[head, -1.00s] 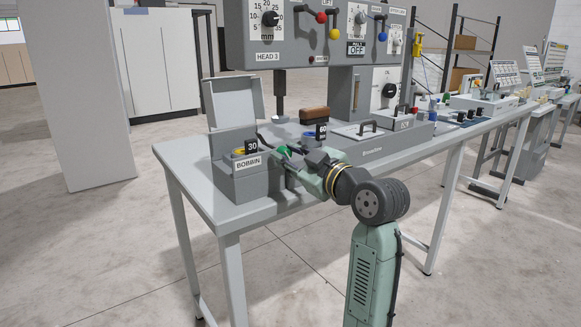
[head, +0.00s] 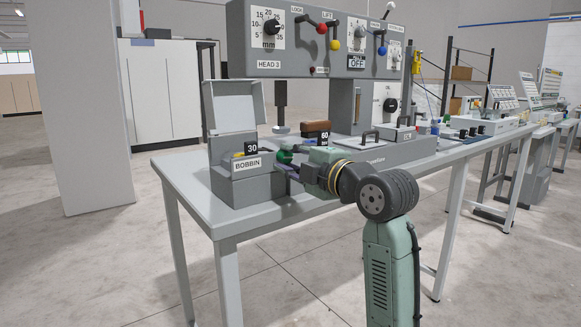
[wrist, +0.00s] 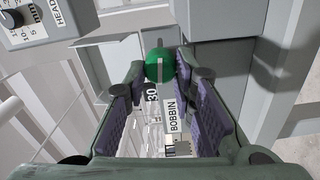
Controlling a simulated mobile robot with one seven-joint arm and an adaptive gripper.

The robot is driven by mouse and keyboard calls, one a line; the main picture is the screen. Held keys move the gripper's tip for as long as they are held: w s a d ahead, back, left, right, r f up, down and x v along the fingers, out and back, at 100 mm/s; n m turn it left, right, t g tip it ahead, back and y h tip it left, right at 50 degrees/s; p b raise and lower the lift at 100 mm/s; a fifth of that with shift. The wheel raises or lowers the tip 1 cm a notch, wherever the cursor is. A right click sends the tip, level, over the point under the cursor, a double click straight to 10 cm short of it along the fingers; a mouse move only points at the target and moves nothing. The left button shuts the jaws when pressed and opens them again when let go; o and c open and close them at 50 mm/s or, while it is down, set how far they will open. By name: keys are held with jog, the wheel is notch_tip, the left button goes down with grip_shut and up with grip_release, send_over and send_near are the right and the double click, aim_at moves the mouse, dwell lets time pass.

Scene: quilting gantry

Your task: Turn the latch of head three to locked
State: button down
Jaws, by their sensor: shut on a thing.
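The head three panel (head: 268,62) carries a lever with a red ball (head: 322,28) near a LOCK label (head: 297,10). A green ball knob (wrist: 160,66) with a pale stripe sits between my fingertips in the wrist view; it also shows beside the BOBBIN box in the head view (head: 285,157). My gripper (head: 290,163) is shut on this green knob, low in front of the machine and well below the panel. My fingers partly hide what carries the knob. I cannot read the latch position.
The grey BOBBIN box (head: 233,188) with a raised lid (head: 235,107) stands left of my gripper. A brown-topped block (head: 315,127) and a 60 tag (head: 325,138) are close behind it. The table's left front corner (head: 222,227) is clear.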

jog(key=shift+f+n, duration=0.1)
jog(key=shift+n, duration=0.6)
jog(key=shift+b, duration=0.35)
jog(key=c, duration=1.3)
grip_release()
jog(key=shift+c, duration=0.2)
jog(key=shift+s+d, duration=0.1)
jog(key=v, duration=1.1)
jog(key=shift+s+d, duration=0.2)
jog(key=shift+s, duration=0.15)
